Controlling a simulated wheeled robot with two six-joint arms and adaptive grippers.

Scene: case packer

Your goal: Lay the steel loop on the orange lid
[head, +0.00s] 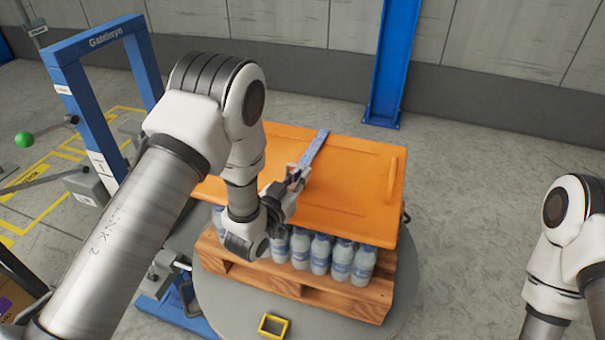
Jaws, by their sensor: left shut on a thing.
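The orange lid (345,190) lies on top of a block of bottles. A narrow blue-grey strap (317,146) runs over the lid from its far edge to my left gripper (297,176). My left gripper is over the lid's middle, shut on the strap's near end, where the steel loop is; the fingers mostly hide the loop. I cannot tell whether the loop touches the lid. Part of my right arm shows at the right edge, but its gripper is out of view.
Bottles (320,254) stand on a wooden pallet (290,280) on a round grey turntable (390,320). A yellow square frame (273,325) is at the turntable's front. A blue frame (67,85) stands left, a blue post (391,65) behind. The floor right of the turntable is clear.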

